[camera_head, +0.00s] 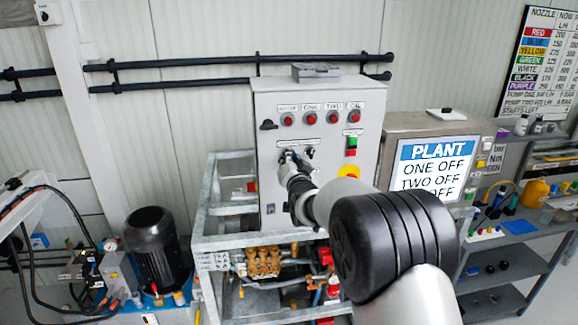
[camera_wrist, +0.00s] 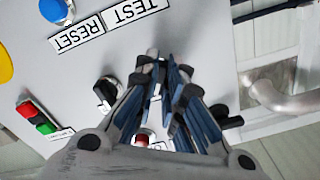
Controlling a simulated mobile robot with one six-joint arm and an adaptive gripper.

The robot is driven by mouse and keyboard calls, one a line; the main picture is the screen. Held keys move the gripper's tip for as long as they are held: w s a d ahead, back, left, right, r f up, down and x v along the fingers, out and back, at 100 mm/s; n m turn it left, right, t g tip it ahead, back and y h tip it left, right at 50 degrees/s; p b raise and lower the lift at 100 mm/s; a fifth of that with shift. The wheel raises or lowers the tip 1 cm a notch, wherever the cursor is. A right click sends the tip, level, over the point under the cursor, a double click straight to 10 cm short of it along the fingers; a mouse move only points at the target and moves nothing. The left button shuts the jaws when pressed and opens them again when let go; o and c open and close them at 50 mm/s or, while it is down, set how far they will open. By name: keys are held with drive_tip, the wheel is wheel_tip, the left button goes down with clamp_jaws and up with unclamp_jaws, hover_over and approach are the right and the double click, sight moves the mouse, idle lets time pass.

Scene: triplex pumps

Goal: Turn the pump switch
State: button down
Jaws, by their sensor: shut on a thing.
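The grey control cabinet (camera_head: 265,110) stands in the middle of the head view. It has a row of red lamps (camera_head: 305,118) with labels above them. My gripper (camera_head: 288,157) reaches its front at the left of the switch row, and a dark selector switch (camera_head: 310,152) shows just right of it. In the wrist view my gripper (camera_wrist: 163,75) is closed against the panel on a switch, which the fingers mostly hide. A second black selector switch (camera_wrist: 107,93) stands free to the left. The held switch's angle cannot be read.
A screen (camera_head: 432,165) right of the cabinet reads PLANT, ONE OFF, TWO OFF. Red and green buttons (camera_head: 352,147) sit on the cabinet's right side. A pump frame with brass parts (camera_head: 263,262) is below, and a black motor (camera_head: 155,245) stands left. Shelves (camera_head: 515,262) stand right.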

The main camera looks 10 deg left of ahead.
drive_tip(key=shift+w+d+n+b, duration=0.1)
drive_tip(key=shift+n+b, duration=2.5)
drive_tip(key=shift+n, duration=1.25)
drive_tip(key=shift+d+n+b, duration=0.1)
drive_tip(key=shift+n+b, duration=2.45)
drive_tip(key=shift+n, duration=1.3)
drive_tip(key=shift+r, duration=0.1)
drive_tip(key=c, duration=1.7)
unclamp_jaws()
drive_tip(key=v, duration=1.2)
